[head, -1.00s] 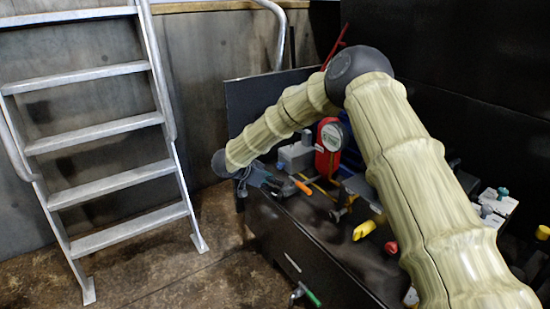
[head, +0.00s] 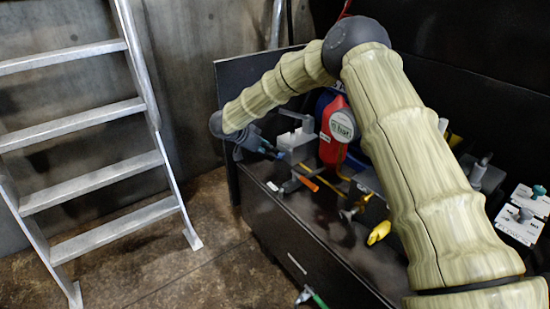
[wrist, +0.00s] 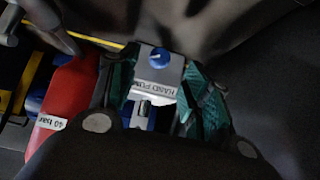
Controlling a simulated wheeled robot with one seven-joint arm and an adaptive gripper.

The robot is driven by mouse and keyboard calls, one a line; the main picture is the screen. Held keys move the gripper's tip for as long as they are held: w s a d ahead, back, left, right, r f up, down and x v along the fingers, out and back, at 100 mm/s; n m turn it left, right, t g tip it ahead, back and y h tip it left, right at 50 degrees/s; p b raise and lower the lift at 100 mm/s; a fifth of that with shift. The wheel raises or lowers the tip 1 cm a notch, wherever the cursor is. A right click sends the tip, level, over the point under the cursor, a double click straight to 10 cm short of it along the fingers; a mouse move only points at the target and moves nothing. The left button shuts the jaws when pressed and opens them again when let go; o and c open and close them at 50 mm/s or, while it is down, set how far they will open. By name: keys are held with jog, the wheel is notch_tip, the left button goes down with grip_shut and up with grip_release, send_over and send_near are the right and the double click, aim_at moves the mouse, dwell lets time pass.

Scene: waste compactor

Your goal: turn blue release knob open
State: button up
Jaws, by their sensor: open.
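A blue knob (wrist: 158,56) with a pale pointer mark sits on a light grey block (wrist: 157,74) labelled "HAND PUMP" in the wrist view. My gripper (wrist: 160,80) is open, with one teal-padded finger on each side of the block in the picture. The knob shows beyond the gap between the fingers, and contact cannot be told. In the head view my gripper (head: 262,146) hangs over the bench's left end, beside a grey block (head: 295,142). The knob cannot be made out clearly there.
A red cylinder with a gauge (head: 336,130) stands right of the gripper; its red body (wrist: 66,88) carries a "40 bar" label. An orange-handled tool (head: 308,180) and yellow parts (head: 379,233) lie on the dark bench (head: 290,240). A ladder (head: 90,120) stands left.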

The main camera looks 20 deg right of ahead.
aim_at(280, 156)
jog(key=b+x, duration=0.1)
jog(key=x, duration=0.4)
jog(key=shift+w+d+f+b, duration=0.1)
jog(key=shift+d+f+b, duration=0.1)
jog(key=shift+f+b, duration=0.15)
jog(key=c, duration=1)
jog(key=shift+r, duration=0.15)
